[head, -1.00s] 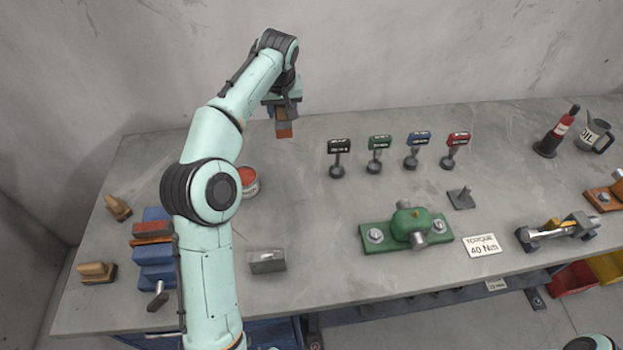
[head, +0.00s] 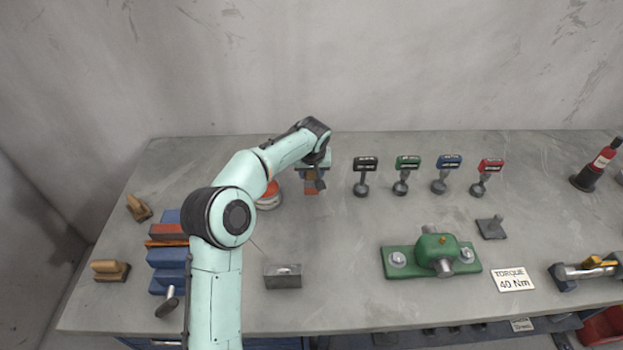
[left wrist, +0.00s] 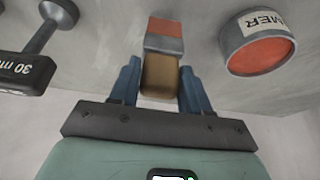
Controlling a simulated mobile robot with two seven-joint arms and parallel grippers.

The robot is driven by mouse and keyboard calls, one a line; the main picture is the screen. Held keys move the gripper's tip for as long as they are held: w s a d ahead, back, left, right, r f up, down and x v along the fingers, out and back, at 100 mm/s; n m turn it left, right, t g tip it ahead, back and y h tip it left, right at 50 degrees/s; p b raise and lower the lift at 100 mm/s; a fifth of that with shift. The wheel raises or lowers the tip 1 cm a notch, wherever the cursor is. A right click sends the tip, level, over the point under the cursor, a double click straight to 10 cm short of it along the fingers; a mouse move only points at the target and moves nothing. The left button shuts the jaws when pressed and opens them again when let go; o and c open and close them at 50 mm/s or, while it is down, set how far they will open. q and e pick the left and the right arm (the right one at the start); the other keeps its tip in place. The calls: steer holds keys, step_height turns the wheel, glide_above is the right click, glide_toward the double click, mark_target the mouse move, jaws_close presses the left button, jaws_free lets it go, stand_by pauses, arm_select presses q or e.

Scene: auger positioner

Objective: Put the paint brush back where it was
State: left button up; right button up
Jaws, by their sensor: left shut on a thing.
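The paint brush (left wrist: 162,45) has a wooden handle, a grey metal band and red bristles. My left gripper (left wrist: 160,88) is shut on its handle, with the bristles pointing away from the palm. In the head view the left gripper (head: 313,172) is over the back of the bench, and the red bristles (head: 311,190) show below it. I cannot tell whether they touch the bench. The open can of red paint (head: 268,196) stands just left of the gripper. It also shows in the left wrist view (left wrist: 258,48). My right gripper is not in view.
Several labelled posts stand to the right, the black one (head: 363,176) nearest. A vise with a red block (head: 168,233), a small grey block (head: 283,277) and a green fixture (head: 432,257) are nearer the front. The bench (head: 335,230) is clear in its middle.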

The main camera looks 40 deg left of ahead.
arm_select(q)
steer(key=shift+f, duration=1.2)
steer(key=shift+f, duration=0.2)
steer(key=o, duration=1.1)
steer(key=shift+c, duration=0.2)
steer(key=shift+r, duration=0.1)
steer(key=shift+r, duration=0.3)
steer(key=v, duration=1.1)
steer(key=shift+s+r, duration=0.15)
steer(key=shift+r, duration=0.15)
